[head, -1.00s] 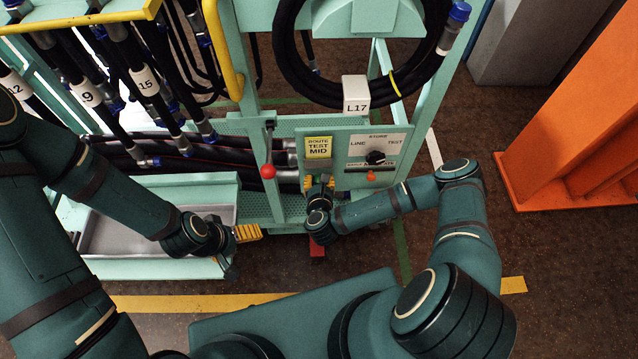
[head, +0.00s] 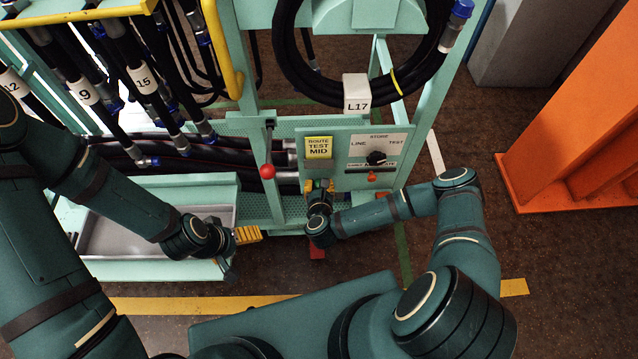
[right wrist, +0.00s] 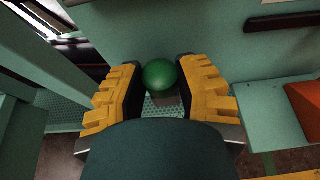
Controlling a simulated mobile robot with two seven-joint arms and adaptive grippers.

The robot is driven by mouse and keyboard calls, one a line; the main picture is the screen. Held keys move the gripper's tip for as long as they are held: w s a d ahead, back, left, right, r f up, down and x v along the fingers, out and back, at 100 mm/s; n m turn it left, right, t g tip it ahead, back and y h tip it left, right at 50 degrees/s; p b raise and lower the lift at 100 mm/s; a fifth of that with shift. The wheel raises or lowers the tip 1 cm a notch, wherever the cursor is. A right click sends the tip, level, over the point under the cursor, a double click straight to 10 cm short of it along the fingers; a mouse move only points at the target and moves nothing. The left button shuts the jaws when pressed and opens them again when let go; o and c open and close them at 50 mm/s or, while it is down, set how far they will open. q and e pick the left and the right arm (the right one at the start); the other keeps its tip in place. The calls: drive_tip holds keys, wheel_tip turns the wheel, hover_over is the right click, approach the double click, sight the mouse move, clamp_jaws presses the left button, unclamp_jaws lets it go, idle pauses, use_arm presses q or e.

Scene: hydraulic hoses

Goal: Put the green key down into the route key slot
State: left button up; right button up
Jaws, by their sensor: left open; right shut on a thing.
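The green key shows in the right wrist view as a round green knob (right wrist: 160,76) between the yellow-padded fingers of my right gripper (right wrist: 160,88), which is shut on it. In the head view my right gripper (head: 319,187) is at the lower left of the mint panel (head: 340,165), under the yellow "ROUTE TEST MID" label (head: 318,147). The gripper hides the key there, and I cannot make out the route key slot. A small brownish piece shows just below the knob in the wrist view. My left gripper (head: 247,234) is open and empty beside the grey tray.
The panel carries a black selector knob (head: 376,158) and an orange-red knob (head: 372,177). A red ball-topped lever (head: 267,171) stands left of it. A grey tray (head: 100,235) is at left. Coiled hose L17 (head: 283,60) hangs above. An orange post (head: 580,130) stands right.

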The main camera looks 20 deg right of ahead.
idle(0.3)
drive_tip(key=o, duration=0.9)
drive_tip(key=shift+o, duration=0.2)
drive_tip(key=shift+s, duration=0.1)
drive_tip(key=v, duration=1.1)
drive_tip(key=shift+s, duration=0.4)
drive_tip(key=shift+a, duration=0.15)
